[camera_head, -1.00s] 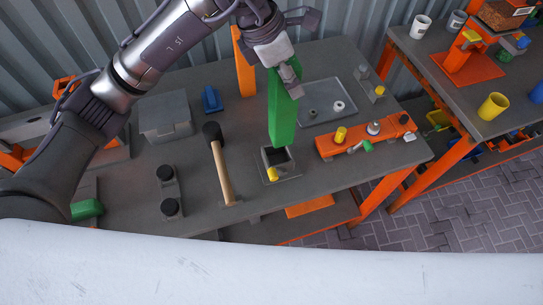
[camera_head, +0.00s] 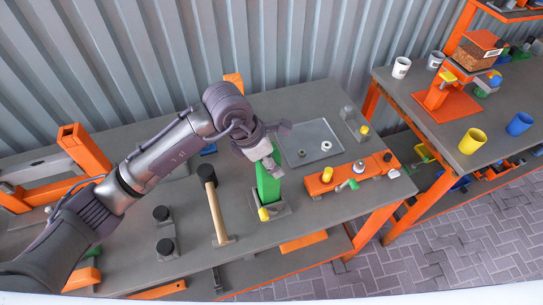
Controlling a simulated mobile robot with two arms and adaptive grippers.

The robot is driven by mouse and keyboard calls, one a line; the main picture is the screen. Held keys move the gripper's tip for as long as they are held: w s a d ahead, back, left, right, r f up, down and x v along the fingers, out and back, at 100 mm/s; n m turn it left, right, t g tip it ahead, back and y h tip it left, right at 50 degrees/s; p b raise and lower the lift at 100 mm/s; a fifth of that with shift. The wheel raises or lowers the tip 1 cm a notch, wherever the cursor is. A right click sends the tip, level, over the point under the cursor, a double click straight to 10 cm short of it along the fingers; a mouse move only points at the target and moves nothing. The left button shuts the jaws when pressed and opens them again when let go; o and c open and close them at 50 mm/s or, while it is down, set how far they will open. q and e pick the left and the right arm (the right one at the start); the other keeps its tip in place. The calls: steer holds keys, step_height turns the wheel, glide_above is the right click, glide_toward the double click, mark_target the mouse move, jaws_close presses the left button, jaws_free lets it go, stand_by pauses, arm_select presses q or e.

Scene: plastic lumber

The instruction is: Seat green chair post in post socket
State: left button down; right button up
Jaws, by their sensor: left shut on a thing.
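The green chair post (camera_head: 267,186) stands upright at the grey post socket (camera_head: 281,210). Its lower end is inside or right at the socket opening; the socket's far side is hidden behind it. A yellow knob (camera_head: 263,214) sits on the socket's front. My left gripper (camera_head: 270,168) is shut on the upper part of the green post, with the arm reaching in from the left. My right gripper is not in view.
A mallet (camera_head: 215,205) lies left of the socket. An orange fixture (camera_head: 345,178) with knobs lies to the right. A grey tray (camera_head: 308,142) with small rings is behind. Black-capped posts (camera_head: 163,230) stand at the left. A second table (camera_head: 440,125) holds cups.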

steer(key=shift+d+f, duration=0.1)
arm_select(q)
steer(key=shift+f+b, duration=0.15)
steer(key=shift+b, duration=0.15)
steer(key=shift+c, duration=2.3)
jaws_free()
steer(key=b+v, duration=0.2)
steer(key=v, duration=1)
steer(key=shift+s+b, duration=0.1)
steer(key=shift+b, duration=0.3)
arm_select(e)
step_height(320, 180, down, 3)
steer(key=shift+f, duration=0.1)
